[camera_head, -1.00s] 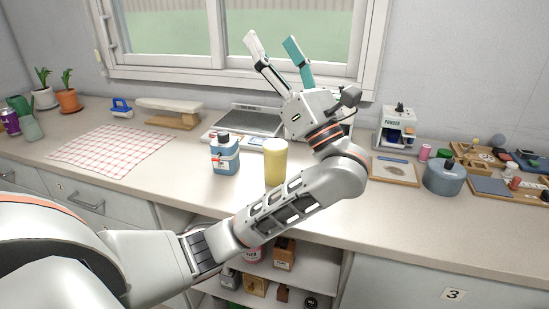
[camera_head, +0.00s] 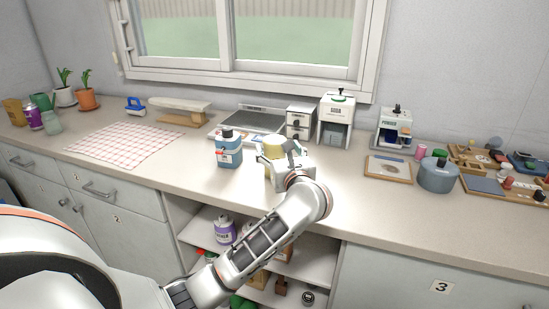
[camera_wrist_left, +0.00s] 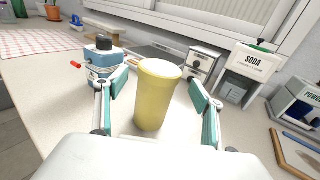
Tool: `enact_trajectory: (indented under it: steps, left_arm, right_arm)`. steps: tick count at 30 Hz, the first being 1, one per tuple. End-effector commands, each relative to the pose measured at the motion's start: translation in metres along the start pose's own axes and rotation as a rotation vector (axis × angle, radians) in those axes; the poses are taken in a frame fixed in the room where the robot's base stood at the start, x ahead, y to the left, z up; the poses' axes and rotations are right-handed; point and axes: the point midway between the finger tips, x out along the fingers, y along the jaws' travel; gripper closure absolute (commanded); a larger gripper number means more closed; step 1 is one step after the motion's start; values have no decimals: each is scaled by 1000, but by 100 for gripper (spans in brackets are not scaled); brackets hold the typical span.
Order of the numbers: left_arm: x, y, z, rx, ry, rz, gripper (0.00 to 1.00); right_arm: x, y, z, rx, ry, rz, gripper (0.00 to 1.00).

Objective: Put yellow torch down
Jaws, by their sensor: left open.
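The yellow torch (camera_head: 273,148), a plain yellow cylinder with a paler top, stands upright on the counter (camera_head: 205,189) below the window. My left gripper (camera_head: 285,155) is low at the counter, on the near side of it, and hides its lower part in the head view. In the left wrist view the torch (camera_wrist_left: 156,98) stands between the two spread teal-padded fingers. A gap shows on each side, so the fingers do not appear to touch it. My right gripper is not in view.
A framed board (camera_head: 388,169) lies to the right. Counter left of the bottle is clear up to a checked cloth (camera_head: 125,143).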

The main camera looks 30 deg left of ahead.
Motion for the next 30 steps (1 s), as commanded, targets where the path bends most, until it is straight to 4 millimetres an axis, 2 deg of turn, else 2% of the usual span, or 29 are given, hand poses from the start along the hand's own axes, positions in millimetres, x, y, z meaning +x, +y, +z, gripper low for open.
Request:
enact_trajectory:
  steps: [3, 7, 16, 17, 22, 23, 25, 26, 30]
  left_arm:
    - [19, 4, 4, 3, -5, 2, 32]
    - [34, 3, 3, 3, -4, 1, 32]
    - [40, 3, 2, 0, -1, 0, 32]
    - [40, 3, 2, 0, -2, 0, 34]
    - [39, 3, 2, 1, -2, 1, 78]
    - [39, 3, 2, 1, -2, 1, 82]
    - [39, 3, 3, 0, -4, 1, 82]
    - [39, 3, 3, 0, -4, 1, 86]
    - [39, 3, 4, 0, -4, 1, 86]
  right_arm:
    - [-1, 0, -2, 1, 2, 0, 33]
    - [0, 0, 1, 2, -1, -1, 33]
    - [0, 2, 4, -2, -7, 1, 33]
    - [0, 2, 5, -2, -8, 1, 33]
    - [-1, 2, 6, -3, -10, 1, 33]
    - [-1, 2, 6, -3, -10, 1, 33]
    - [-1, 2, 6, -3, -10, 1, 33]
    - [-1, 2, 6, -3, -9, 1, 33]
    - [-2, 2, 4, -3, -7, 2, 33]
